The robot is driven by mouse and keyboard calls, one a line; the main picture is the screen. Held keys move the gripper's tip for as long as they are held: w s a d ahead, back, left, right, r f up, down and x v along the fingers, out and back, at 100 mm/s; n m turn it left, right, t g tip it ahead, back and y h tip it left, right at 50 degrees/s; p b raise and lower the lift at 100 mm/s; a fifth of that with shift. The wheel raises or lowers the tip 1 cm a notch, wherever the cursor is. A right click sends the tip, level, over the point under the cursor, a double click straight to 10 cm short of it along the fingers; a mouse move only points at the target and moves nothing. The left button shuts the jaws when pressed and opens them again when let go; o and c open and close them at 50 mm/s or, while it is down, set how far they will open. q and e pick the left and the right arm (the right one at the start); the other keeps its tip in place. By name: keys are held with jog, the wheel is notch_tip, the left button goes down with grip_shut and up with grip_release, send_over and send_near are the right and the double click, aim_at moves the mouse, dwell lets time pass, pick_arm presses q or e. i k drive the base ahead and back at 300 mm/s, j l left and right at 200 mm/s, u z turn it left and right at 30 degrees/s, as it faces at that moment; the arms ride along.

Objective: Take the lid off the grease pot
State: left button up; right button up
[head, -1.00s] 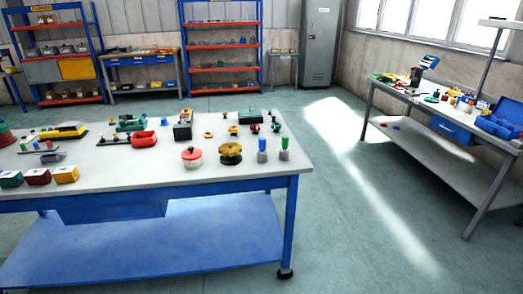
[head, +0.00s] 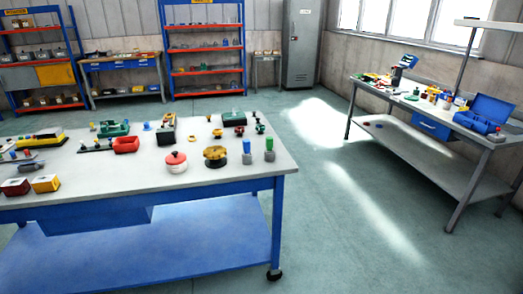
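A white pot with a red lid (head: 175,158), which looks like the grease pot (head: 176,168), stands upright near the front edge of the near workbench. The lid sits on top of the pot. A brass-coloured round part stands just to its right. Neither of my grippers shows in the head view.
A second bench (head: 440,165) with an open blue toolbox (head: 485,115) stands at right. The floor between them is clear.

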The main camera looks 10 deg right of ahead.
aim_at(175, 158)
jog(key=i+l+u, duration=0.35)
jog(key=i+l, duration=0.15)
jog(key=i, duration=0.4)
jog(key=i+l+u, duration=0.3)
jog(key=i+l, duration=0.45)
jog(key=i, duration=0.1)
